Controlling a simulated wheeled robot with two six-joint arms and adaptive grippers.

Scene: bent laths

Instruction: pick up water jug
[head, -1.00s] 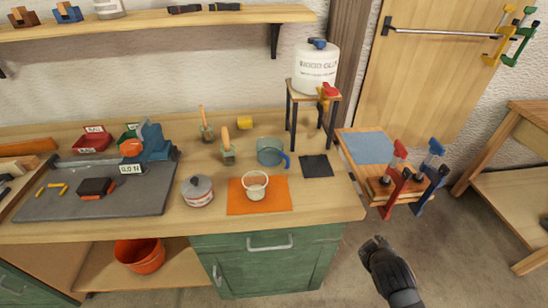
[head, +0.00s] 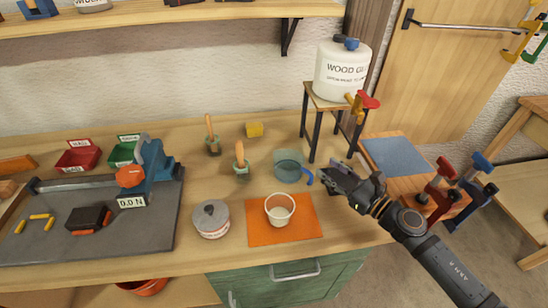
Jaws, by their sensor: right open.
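The water jug (head: 287,167) is a see-through blue-grey vessel with a blue handle on its right side. It stands upright on the workbench, behind the orange mat. My right gripper (head: 347,180) is open and empty, to the right of the jug and apart from it. It hangs over the dark square pad on the bench and hides most of that pad. My left gripper is not in view.
A white cup (head: 280,209) stands on the orange mat (head: 262,233). A lidded tin (head: 211,219) is to its left. Behind the jug, a small stand (head: 312,137) holds a wood glue container (head: 340,72). Brushes (head: 240,160) stand left of the jug.

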